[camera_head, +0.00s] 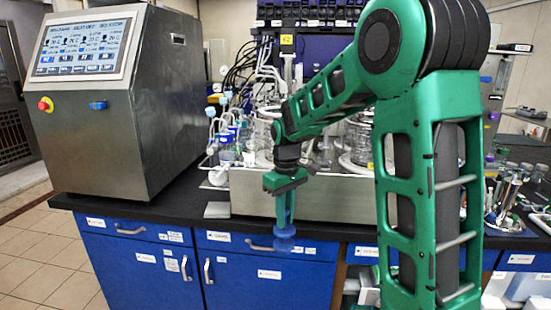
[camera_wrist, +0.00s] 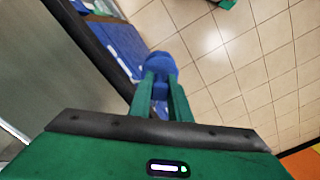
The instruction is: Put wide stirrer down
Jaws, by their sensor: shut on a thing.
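My gripper (camera_head: 284,214) points down in the head view, just in front of the bench's front edge. It is shut on a blue, rounded piece, which I take as the wide stirrer (camera_head: 285,240). The stirrer hangs below the fingertips, against the blue drawer fronts in the picture. In the wrist view, the green fingers of my gripper (camera_wrist: 163,88) close on the blue stirrer (camera_wrist: 160,63), with floor tiles behind it. Its lower shape is unclear.
The black bench top (camera_head: 130,213) carries a large steel control cabinet (camera_head: 110,110) at left. Glass vessels and tubing crowd a steel tray (camera_head: 250,195) behind my gripper. A small grey block (camera_head: 217,210) lies near the bench's front edge. Metal parts (camera_head: 508,195) stand at right.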

